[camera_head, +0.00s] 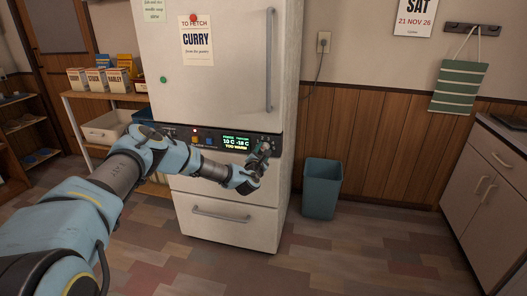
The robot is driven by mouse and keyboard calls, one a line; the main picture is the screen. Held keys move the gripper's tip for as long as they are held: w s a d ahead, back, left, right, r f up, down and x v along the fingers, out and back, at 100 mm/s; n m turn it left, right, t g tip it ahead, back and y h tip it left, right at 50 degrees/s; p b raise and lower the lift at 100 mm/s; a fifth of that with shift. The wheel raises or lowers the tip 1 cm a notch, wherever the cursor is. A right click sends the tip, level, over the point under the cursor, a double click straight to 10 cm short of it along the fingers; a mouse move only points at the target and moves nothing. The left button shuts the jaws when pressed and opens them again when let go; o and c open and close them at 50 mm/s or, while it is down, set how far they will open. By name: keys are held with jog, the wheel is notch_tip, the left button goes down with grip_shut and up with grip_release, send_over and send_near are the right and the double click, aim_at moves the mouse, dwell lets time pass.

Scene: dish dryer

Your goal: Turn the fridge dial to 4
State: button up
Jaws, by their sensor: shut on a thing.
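The white fridge (215,70) stands in the middle, with a dark control panel (215,139) across its front between the upper door and the drawers. A small lit display (236,142) on the panel shows green and yellow text; it seems to read 10 C, -18 C and "TOO WARM". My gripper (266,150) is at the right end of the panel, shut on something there. That thing is hidden by the fingers; its place fits the dial. The dial's number marks cannot be read from here.
A blue bin (321,188) stands on the floor right of the fridge. A wooden shelf (75,95) with boxes stands to the left. A vertical handle (270,60) and a drawer handle (221,215) stick out from the fridge. Cabinets (487,190) stand at the right; the floor between is clear.

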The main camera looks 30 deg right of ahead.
grip_shut()
jog(key=shift+f+m+b, duration=0.1)
jog(key=shift+m+b, duration=0.2)
jog(key=m+b, duration=1.7)
jog(key=m, duration=0.6)
dwell(0.3)
